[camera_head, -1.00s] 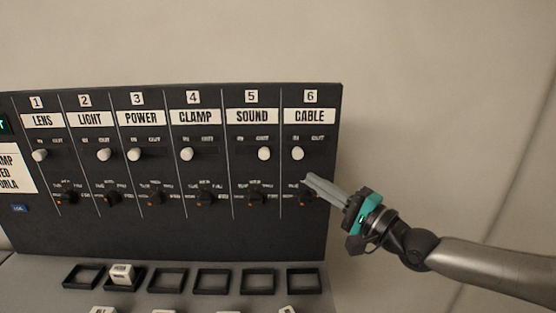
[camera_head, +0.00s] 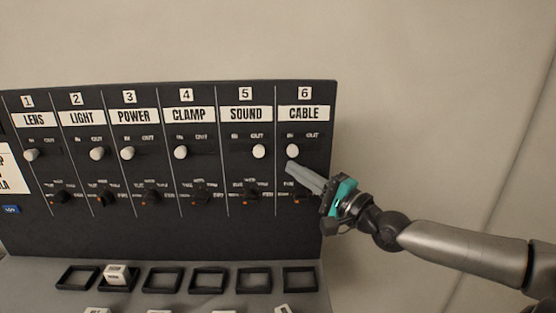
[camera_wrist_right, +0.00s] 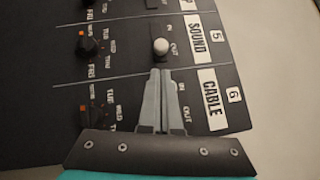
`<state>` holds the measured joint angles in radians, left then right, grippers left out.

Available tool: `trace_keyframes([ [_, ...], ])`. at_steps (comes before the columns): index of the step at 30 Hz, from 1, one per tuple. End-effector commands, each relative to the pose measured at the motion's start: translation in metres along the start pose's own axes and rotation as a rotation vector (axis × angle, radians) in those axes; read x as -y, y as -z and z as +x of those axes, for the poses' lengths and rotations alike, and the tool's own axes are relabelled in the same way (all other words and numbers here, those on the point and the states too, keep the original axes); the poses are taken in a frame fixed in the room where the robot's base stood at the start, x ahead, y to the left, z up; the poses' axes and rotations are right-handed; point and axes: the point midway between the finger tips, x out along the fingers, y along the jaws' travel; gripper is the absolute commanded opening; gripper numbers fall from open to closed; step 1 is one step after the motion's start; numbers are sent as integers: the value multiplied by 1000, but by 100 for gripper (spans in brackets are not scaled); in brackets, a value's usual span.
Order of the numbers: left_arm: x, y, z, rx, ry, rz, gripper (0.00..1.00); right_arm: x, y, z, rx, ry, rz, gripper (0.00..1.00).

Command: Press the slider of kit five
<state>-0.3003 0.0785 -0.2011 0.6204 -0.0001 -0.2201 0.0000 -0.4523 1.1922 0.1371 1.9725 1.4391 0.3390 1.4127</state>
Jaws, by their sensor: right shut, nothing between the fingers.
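The slider of kit five is a white round knob (camera_head: 259,151) under the SOUND label, at the OUT end of its slot. In the right wrist view this knob (camera_wrist_right: 160,46) stands just beyond my fingertips. My right gripper (camera_head: 290,164) is shut and empty, in front of the CABLE column, with its tips just below the kit six knob (camera_head: 293,151). In the head view the tips are right of and below the kit five knob, apart from it. In the right wrist view my fingers hide the kit six knob. My left gripper is not in view.
The black panel (camera_head: 150,235) has several labelled columns with white slider knobs and dials below. The kit five dial (camera_head: 250,196) sits under its slider. Black square frames (camera_head: 253,279) line the ledge, one with a white block (camera_head: 115,275).

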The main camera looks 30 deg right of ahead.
Motion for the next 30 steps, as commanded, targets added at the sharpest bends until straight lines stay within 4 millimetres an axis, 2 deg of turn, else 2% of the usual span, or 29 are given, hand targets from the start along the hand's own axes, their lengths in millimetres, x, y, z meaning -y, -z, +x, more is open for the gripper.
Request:
trace_keyframes([
  [21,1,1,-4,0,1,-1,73,2,1,45,-2,4,0,0],
  [30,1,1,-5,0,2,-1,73,0,0,57,0,0,0,0],
])
